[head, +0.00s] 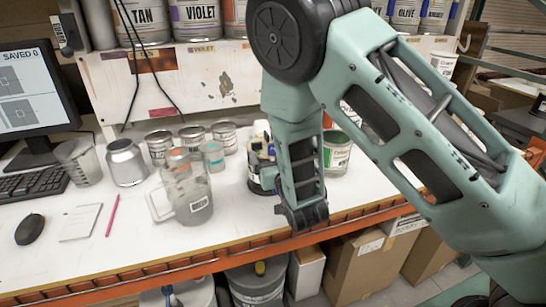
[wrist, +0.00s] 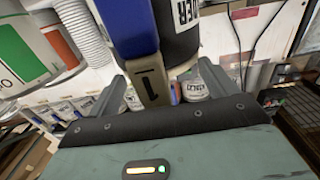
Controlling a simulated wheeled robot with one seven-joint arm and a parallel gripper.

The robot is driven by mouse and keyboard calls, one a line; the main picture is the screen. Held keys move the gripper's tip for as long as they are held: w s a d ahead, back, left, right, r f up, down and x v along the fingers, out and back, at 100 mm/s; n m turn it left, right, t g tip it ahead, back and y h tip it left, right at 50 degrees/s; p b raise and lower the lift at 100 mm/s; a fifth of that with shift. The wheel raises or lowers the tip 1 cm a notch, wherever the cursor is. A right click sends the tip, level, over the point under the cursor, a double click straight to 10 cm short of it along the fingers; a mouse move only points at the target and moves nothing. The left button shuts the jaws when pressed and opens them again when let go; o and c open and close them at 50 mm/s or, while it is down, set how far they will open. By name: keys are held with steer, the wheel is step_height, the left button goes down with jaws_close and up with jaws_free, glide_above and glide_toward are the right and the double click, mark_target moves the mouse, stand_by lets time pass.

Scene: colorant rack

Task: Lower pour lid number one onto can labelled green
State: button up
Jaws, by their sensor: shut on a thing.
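In the wrist view my gripper (wrist: 162,72) has a finger on each side of a beige-and-blue piece marked 1 (wrist: 150,82), which I take to be pour lid number one. The gripper is shut on it, though the contact is hard to see. A can with a green label (wrist: 14,52) stands at the left of that view, apart from the lid. In the head view a white can with a green rim (head: 338,155) stands just right of my forearm.
A dark container (wrist: 182,30) is close behind the lid, and a can with an orange-red label (wrist: 60,45) is beside the green one. A glass jug (head: 187,195) and small cans (head: 160,147) stand left of my arm.

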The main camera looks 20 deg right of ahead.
steer(key=shift+r, duration=0.3)
steer(key=shift+c, duration=1.3)
jaws_close()
step_height(320, 180, up, 5)
steer(key=p, duration=0.7)
steer(key=shift+r, duration=0.2)
